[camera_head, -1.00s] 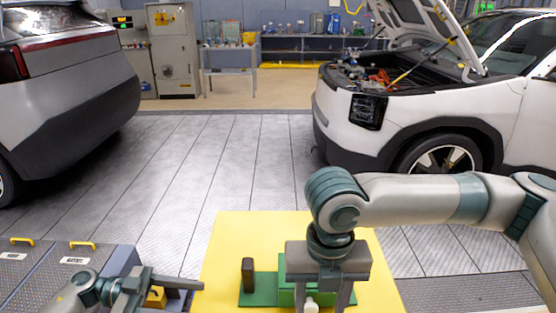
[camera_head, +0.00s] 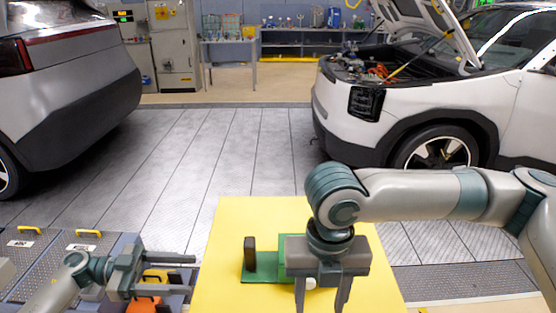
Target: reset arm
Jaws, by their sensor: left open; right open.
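My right gripper (camera_head: 322,292) points down over the yellow table (camera_head: 230,225), its fingers apart. It hangs in front of a green holder (camera_head: 262,266) with a dark upright block, and partly hides it. A small white round thing (camera_head: 310,283) shows between its fingers; I cannot tell whether it touches them. My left gripper (camera_head: 192,273) is at the lower left, pointing right, with its fingers apart and nothing seen between them. It is over the edge of the grey drawer units, near an orange thing (camera_head: 146,304).
Grey drawer units (camera_head: 75,262) with yellow handles stand left of the yellow table. A white car (camera_head: 430,110) with its hood up is at the right, a grey car (camera_head: 75,85) at the left. Open floor (camera_head: 225,150) lies between them. A workbench (camera_head: 228,50) is at the back.

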